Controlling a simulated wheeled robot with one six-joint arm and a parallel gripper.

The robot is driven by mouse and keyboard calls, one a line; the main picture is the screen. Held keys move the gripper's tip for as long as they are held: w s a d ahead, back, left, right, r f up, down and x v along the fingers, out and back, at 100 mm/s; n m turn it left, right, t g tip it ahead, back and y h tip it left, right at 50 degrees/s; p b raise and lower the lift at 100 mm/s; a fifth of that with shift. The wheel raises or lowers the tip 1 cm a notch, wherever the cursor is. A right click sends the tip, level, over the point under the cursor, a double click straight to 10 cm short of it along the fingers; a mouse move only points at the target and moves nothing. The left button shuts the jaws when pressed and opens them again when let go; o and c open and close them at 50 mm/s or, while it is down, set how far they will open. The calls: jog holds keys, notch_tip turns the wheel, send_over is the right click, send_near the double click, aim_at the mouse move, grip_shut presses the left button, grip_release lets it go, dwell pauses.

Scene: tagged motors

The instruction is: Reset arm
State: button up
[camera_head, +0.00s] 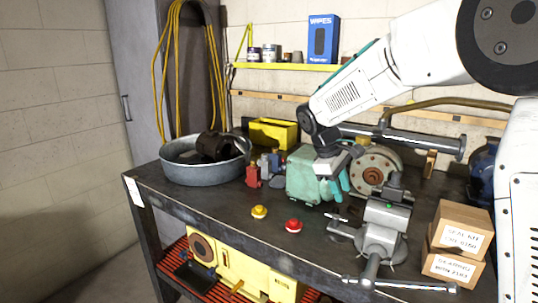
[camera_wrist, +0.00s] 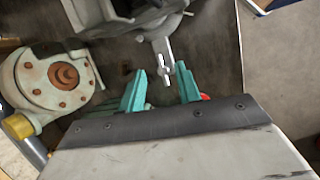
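My gripper (camera_head: 340,184) hangs over the workbench (camera_head: 170,196), its teal fingers pointing down in front of a pale green machine housing (camera_head: 304,172). In the wrist view the two teal fingers (camera_wrist: 161,88) stand apart with nothing held between them. A grey bench vise (camera_head: 380,230) stands to the right of my gripper; it also shows beyond the fingertips in the wrist view (camera_wrist: 158,28). A round flanged motor (camera_head: 371,168) stands behind my gripper. A dark motor (camera_head: 213,146) sits in a metal tub (camera_head: 202,172). I cannot tell whether my fingers touch the green housing.
A yellow knob (camera_head: 259,212) and a red knob (camera_head: 293,225) lie near the front. Two stacked cardboard boxes (camera_head: 461,228) stand at the right. A red bottle (camera_head: 253,176) stands beside the tub. A yellow machine (camera_head: 235,265) rests on the lower shelf. The bench's front left is clear.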

jog(key=s+d+r+m+t+y, duration=0.25)
jog(key=s+r, duration=0.25)
jog(key=s, duration=0.5)
jog(key=s+d+r+m+t+y, duration=0.15)
jog(key=s+r+m, duration=0.25)
jog(key=s, duration=0.6)
jog(key=s+f+m+g, duration=0.1)
jog(key=s+f, duration=0.2)
jog(key=s, duration=0.4)
jog(key=s+f+m+g, duration=0.1)
jog(key=s+f+m, duration=0.1)
jog(key=s, duration=0.6)
jog(key=shift+s+f, duration=0.15)
jog(key=shift+f, duration=0.25)
jog(key=shift+o, duration=0.4)
